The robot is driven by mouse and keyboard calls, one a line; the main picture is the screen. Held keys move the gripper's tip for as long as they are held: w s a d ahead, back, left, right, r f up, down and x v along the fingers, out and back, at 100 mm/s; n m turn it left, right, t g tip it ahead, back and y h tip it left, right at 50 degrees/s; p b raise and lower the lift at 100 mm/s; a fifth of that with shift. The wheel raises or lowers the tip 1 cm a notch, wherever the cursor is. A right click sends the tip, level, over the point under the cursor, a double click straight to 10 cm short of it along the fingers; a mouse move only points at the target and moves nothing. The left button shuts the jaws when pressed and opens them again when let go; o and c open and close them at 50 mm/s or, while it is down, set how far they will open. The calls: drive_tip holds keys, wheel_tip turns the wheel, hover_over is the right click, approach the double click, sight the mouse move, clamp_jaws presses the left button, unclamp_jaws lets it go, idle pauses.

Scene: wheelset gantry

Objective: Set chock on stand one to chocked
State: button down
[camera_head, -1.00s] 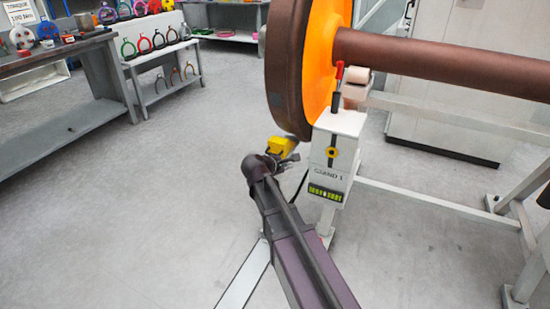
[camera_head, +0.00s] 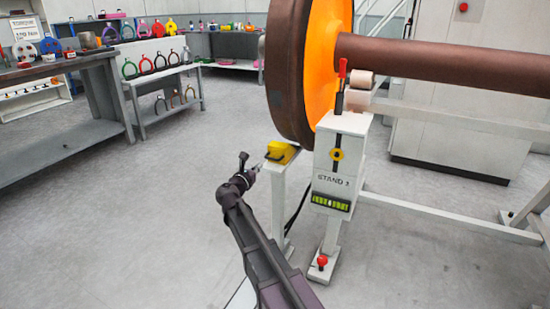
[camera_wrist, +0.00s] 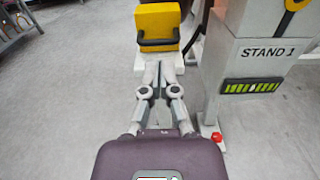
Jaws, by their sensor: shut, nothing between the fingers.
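Stand one (camera_head: 338,180) is a white post labelled STAND 1, with a yellow knob in a slot and a lit green gauge; it also shows in the wrist view (camera_wrist: 245,75). The yellow chock (camera_head: 281,152) sits on a white support beside the stand, under the brown and orange wheel's (camera_head: 290,70) lower rim. In the wrist view the chock (camera_wrist: 158,22) shows a dark handle (camera_wrist: 159,45) facing me. My gripper (camera_wrist: 161,62) is shut and empty, its fingertips just short of the handle in the picture. In the head view my gripper (camera_head: 257,169) is left of and below the chock.
A brown axle (camera_head: 450,65) runs right from the wheel. A red-topped lever (camera_head: 341,72) stands on top of the stand, and a red knob (camera_head: 322,261) is at its foot. White frame rails (camera_head: 450,217) lie to the right. The floor (camera_head: 150,210) at left is clear.

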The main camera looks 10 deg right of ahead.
drive_tip(key=shift+w, duration=0.15)
idle(0.3)
approach(280, 143)
drive_tip(key=x, duration=0.3)
drive_tip(key=shift+w+d+f, duration=0.1)
drive_tip(key=shift+d, duration=0.3)
idle(0.5)
drive_tip(key=x, duration=0.6)
drive_tip(key=shift+w, duration=0.1)
drive_tip(key=shift+w+d, duration=0.2)
drive_tip(key=v, duration=1.4)
drive_tip(key=shift+s+a, duration=0.1)
drive_tip(key=shift+s, duration=0.1)
